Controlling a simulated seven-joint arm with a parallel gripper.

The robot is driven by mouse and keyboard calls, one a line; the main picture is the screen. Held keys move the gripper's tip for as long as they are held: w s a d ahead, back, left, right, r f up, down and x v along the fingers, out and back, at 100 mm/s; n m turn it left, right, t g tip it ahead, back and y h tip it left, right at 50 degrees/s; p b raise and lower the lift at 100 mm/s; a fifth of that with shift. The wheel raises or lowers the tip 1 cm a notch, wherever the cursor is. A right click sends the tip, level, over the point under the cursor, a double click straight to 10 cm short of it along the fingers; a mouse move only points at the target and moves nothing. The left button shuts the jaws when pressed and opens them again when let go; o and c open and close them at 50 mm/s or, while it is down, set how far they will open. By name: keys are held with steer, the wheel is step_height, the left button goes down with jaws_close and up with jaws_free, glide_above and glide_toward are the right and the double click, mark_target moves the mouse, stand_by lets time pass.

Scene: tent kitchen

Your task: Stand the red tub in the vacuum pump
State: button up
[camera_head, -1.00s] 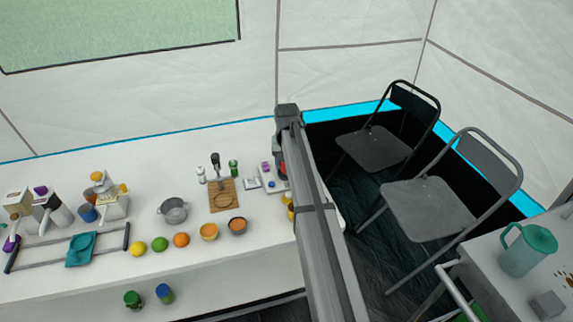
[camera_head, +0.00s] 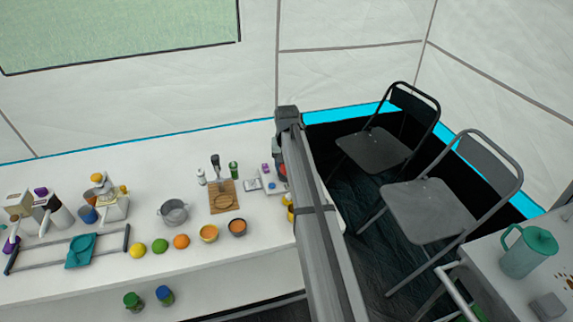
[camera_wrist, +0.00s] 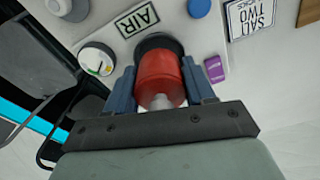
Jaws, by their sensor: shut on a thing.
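The red tub (camera_wrist: 160,78) is between the two blue-grey fingers of my gripper (camera_wrist: 161,88) in the wrist view, and the fingers are shut on it. Its far end meets a dark round opening (camera_wrist: 158,41) in the pale panel of the vacuum pump (camera_wrist: 190,28). I cannot tell whether the tub rests in this opening or is just above it. The panel carries an AIR label and a round gauge (camera_wrist: 97,60). In the head view the pump (camera_head: 268,173) is at the counter's right end, partly hidden by my arm.
A wooden board (camera_head: 223,197), a grey pot (camera_head: 173,212), bowls and fruit stand to the left on the counter. Folding chairs (camera_head: 430,207) stand to the right, beyond the counter's end.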

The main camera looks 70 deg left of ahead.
steer(key=shift+f, duration=0.8)
stand_by(2.9)
steer(key=o, duration=0.5)
steer(key=shift+s+d+r, duration=0.1)
steer(key=shift+d+r, duration=0.1)
steer(key=shift+r, duration=1.65)
steer(key=shift+d+r, duration=0.15)
steer(key=shift+r, duration=1.65)
steer(key=shift+s+d+r, duration=0.1)
steer(key=shift+d+r, duration=0.1)
steer(key=shift+r, duration=1.65)
